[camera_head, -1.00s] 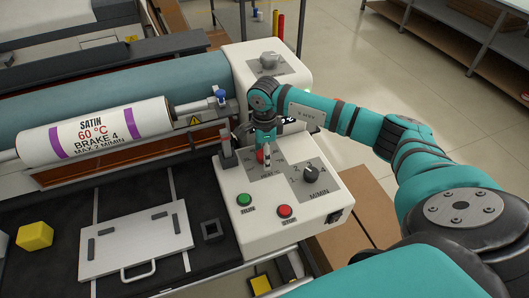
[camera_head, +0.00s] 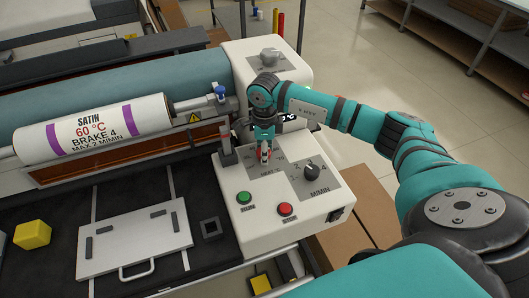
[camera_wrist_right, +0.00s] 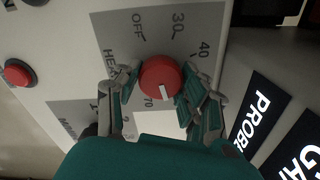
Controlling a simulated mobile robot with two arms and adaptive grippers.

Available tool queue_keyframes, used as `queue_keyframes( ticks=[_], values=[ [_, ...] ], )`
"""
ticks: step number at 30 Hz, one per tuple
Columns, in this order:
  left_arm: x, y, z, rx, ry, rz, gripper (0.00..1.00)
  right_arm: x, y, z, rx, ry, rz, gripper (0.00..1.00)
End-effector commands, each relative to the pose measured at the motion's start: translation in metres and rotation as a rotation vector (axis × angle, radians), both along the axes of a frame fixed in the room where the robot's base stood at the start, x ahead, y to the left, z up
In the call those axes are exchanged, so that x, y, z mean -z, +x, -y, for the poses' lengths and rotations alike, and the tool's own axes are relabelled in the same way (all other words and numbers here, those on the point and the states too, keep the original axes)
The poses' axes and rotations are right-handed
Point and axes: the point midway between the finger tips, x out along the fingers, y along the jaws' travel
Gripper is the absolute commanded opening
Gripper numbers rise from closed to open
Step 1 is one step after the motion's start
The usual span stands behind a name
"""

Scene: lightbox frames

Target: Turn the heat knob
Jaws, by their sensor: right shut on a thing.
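The red heat knob (camera_wrist_right: 160,76) sits on a dial marked OFF, 30, 40 and 70. Its white pointer aims at the lower side of the dial in the right wrist view, close to the 70; the nearby marks are partly hidden. My right gripper (camera_wrist_right: 162,84) has a finger on each side of the knob and is shut on it. In the head view the right gripper (camera_head: 264,146) reaches down from above onto the knob (camera_head: 265,156) on the white control panel (camera_head: 255,226). My left gripper is out of view.
A black speed knob (camera_head: 312,172), green button (camera_head: 244,197) and red button (camera_head: 286,209) share the panel. A roll label (camera_head: 95,130) reads SATIN, 60 °C, BRAKE 4. A grey post (camera_head: 227,145) stands left of the gripper.

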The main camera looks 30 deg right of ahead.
Motion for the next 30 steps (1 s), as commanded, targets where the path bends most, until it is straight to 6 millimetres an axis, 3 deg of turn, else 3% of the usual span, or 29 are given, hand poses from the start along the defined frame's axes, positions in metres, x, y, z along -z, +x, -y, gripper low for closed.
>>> queue_keyframes(
  ticks=[18,30],
  values=[
    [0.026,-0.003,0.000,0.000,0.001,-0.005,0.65,0.000,0.000,-0.001,0.487,0.001,0.005,0.09],
    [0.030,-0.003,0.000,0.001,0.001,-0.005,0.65,-0.001,0.000,0.000,0.623,0.000,0.004,0.09]
  ],
)
